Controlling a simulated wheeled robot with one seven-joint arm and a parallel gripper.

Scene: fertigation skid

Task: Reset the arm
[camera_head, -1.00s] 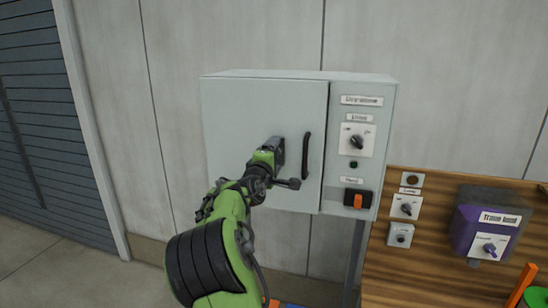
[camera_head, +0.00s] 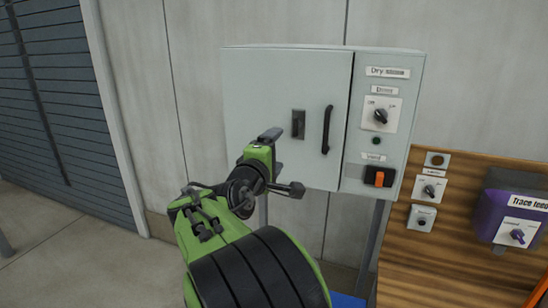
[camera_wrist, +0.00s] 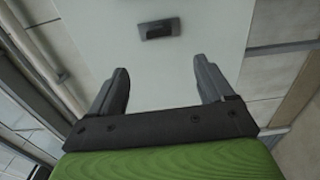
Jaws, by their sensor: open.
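My green arm rises from the bottom of the head view, and my gripper (camera_head: 272,137) is in front of the lower left part of a grey cabinet. In the wrist view my gripper (camera_wrist: 163,88) shows two dark fingers wide apart with nothing between them. The pale cabinet door (camera_head: 262,90) is closed. It carries a small dark plate (camera_head: 298,124) and a black bar handle (camera_head: 327,130). A dark block (camera_wrist: 159,29), apart from the fingers, lies beyond them on a pale surface in the wrist view.
Right of the door are a rotary switch (camera_head: 381,115) and an orange rocker switch (camera_head: 379,178). A wooden panel (camera_head: 455,195) with small switches and a purple box (camera_head: 510,212) stands at the right. A slatted shutter (camera_head: 60,120) is at the left, with open floor before it.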

